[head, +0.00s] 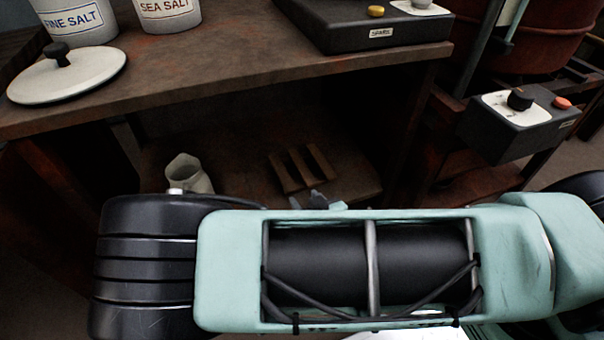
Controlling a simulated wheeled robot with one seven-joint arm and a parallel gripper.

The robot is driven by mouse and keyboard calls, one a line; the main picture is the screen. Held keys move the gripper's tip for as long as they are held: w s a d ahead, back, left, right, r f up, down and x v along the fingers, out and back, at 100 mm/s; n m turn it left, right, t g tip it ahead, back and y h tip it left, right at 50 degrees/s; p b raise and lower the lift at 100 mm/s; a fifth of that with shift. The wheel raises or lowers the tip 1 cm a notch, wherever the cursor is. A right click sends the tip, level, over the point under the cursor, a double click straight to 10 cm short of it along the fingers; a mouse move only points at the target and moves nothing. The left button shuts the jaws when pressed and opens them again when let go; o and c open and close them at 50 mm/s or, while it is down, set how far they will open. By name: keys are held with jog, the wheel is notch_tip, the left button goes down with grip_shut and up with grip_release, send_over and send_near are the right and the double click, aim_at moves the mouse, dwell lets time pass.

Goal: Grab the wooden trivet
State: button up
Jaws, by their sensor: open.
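The wooden trivet (302,169), a brown piece with several parallel slats, lies on the lower shelf of the table, in shadow. My arm crosses the front of the head view and hides most of my gripper.
A pale jug (188,173) stands on the lower shelf, left of the trivet. The tabletop (240,75) overhangs the shelf and holds salt crocks, a white lid (67,75) and a dark box (365,28). A control box (520,122) juts out at right.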

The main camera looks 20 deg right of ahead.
jog(key=b, duration=0.4)
send_near(283, 172)
jog(key=shift+w+f, duration=0.45)
jog(key=shift+f, duration=0.3)
jog(key=shift+r+b+x, duration=0.15)
jog(key=shift+b+x, duration=0.4)
jog(key=shift+x, duration=0.5)
jog(key=shift+r+b+x, duration=0.15)
jog(key=shift+b+x, duration=0.4)
jog(key=shift+x, duration=0.5)
jog(key=shift+r+b+x, duration=0.2)
jog(key=shift+b+x, duration=0.35)
jog(key=shift+x, duration=0.55)
jog(key=shift+w+a, duration=0.1)
jog(key=shift+w, duration=0.05)
jog(key=shift+c, duration=0.3)
jog(key=c, duration=0.8)
